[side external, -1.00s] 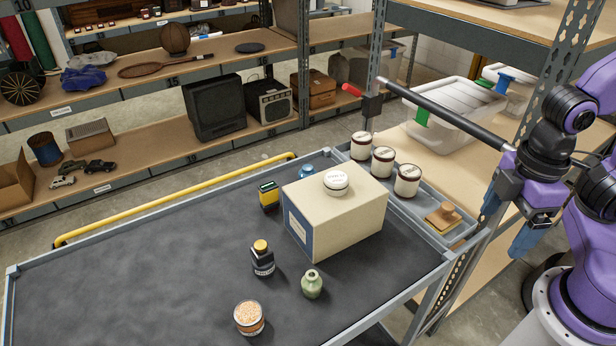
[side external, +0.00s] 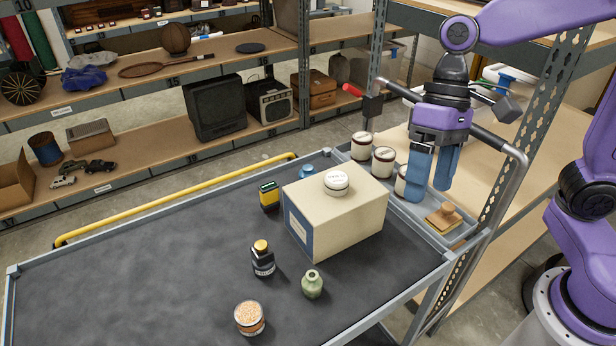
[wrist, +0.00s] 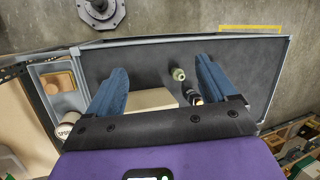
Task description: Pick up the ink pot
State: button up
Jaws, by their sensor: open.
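A dark bottle with a yellow cap and pale label (side external: 262,260) stands upright on the cart, left of the cream box; it looks like the ink pot. In the wrist view the dark bottle (wrist: 194,97) shows partly, beside the right finger. A small green bottle (side external: 312,284) stands right of it, also in the wrist view (wrist: 178,74). A small blue object (side external: 306,171) is mostly hidden behind the box. My gripper (side external: 428,192) is open and empty, pointing down, raised near the side tray and partly covering a jar.
The cream box (side external: 345,222) carries a white-lidded jar (side external: 336,183). A glass jar (side external: 249,318) and a yellow-black item (side external: 269,196) stand on the cart (side external: 140,270). The side tray (side external: 462,232) holds jars and a wood-handled block (side external: 443,219). The cart's left is clear.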

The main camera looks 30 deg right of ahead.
jog(key=w+a+m+y, duration=0.4)
jog(key=w+m, duration=0.4)
jog(key=w, duration=0.4)
jog(key=m+t+y, duration=0.6)
jog(key=m+t, duration=0.2)
jog(key=m, duration=0.8)
send_over(308, 168)
jog(key=s+d, duration=0.1)
jog(key=d, duration=0.4)
jog(key=f, duration=0.2)
jog(key=shift+h, duration=0.3)
jog(key=f, duration=2.2)
jog(key=shift+s+a+f, duration=0.2)
jog(key=shift+a+f, duration=0.1)
jog(key=shift+x, duration=2.55)
jog(key=shift+f, duration=0.15)
jog(key=c, duration=1.2)
